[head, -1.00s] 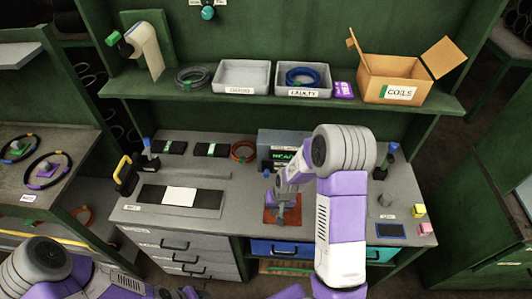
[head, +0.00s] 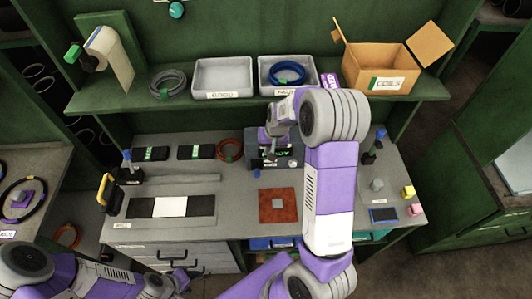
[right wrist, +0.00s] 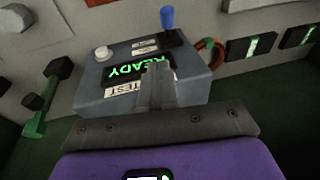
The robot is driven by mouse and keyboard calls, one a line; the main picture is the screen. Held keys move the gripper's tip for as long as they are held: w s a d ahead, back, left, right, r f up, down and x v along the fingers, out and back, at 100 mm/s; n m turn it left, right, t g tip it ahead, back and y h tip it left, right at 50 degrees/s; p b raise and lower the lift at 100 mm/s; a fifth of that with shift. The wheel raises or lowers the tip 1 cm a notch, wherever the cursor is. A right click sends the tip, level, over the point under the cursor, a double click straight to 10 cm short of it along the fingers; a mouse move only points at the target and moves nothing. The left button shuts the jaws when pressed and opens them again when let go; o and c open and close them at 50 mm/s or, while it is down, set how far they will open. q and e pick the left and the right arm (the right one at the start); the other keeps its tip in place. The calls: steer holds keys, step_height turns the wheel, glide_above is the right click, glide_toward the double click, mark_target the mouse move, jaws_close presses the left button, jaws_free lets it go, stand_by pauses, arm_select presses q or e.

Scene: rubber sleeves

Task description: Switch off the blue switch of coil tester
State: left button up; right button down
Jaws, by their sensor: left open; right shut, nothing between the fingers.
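The coil tester (head: 290,160) is a grey-blue box at the back middle of the bench, partly hidden by my right arm in the head view. My left gripper (head: 180,284) is open, low at the bench's front left.
Blue-handled fixtures stand at left (head: 129,168) and right (head: 375,148). An orange coil (head: 229,149) lies left of the tester. The shelf above holds trays and a cardboard box (head: 372,74).

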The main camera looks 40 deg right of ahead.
glide_toward(259, 170)
steer(key=w+d+f, duration=0.1)
steer(key=d+f, duration=0.1)
steer(key=a+f, duration=0.2)
steer(key=shift+w+f, duration=0.15)
steer(key=shift+f, duration=0.25)
steer(key=shift+a+f, duration=0.2)
steer(key=shift+f, duration=0.2)
